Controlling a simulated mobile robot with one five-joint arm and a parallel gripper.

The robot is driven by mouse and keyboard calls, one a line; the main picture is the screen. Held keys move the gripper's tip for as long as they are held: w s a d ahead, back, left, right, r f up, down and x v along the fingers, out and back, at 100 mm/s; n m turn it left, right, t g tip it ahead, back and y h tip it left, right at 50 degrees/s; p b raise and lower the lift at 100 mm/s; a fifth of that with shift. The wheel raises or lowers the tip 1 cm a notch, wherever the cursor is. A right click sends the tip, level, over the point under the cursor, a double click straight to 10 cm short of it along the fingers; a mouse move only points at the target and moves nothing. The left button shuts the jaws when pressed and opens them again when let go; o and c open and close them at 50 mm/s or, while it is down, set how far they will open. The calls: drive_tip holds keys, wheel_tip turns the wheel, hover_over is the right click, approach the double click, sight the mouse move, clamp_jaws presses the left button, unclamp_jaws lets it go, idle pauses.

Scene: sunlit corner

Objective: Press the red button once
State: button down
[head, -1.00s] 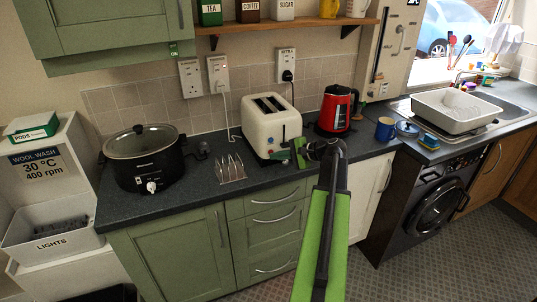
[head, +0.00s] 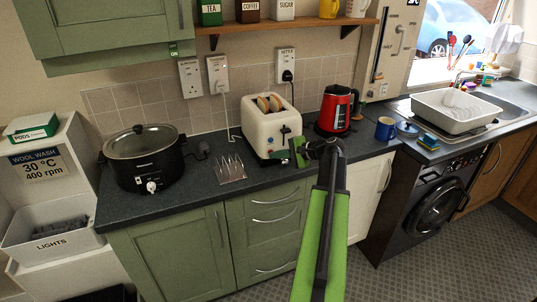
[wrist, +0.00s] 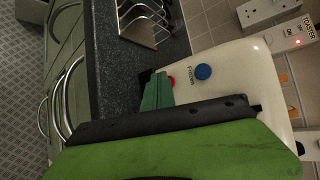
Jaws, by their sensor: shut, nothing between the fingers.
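The cream toaster (head: 258,116) stands on the dark worktop, with browned bread slices (head: 270,103) sticking up out of its slots. In the wrist view its end face (wrist: 228,70) carries a red button (wrist: 172,81) and a larger blue button (wrist: 203,71). My gripper (head: 298,152) is at that end of the toaster, shut and empty. In the wrist view its green fingertips (wrist: 157,92) lie right beside the red button and hide part of it. I cannot tell whether they touch it.
A metal toast rack (head: 231,170) stands left of the toaster, and a black slow cooker (head: 145,158) further left. A red kettle (head: 337,110) and a blue mug (head: 385,129) stand to the right. A toaster socket (wrist: 298,36) shows a red light.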

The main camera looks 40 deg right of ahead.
drive_tip(key=shift+s, duration=0.1)
drive_tip(key=shift+s+a, duration=0.3)
drive_tip(key=shift+s, duration=0.25)
drive_tip(key=s, duration=0.1)
drive_tip(key=s+a, duration=0.1)
drive_tip(key=s, duration=0.2)
drive_tip(key=shift+s+a, duration=0.35)
drive_tip(key=shift+a, duration=0.05)
idle(0.4)
drive_tip(key=shift+s, duration=0.1)
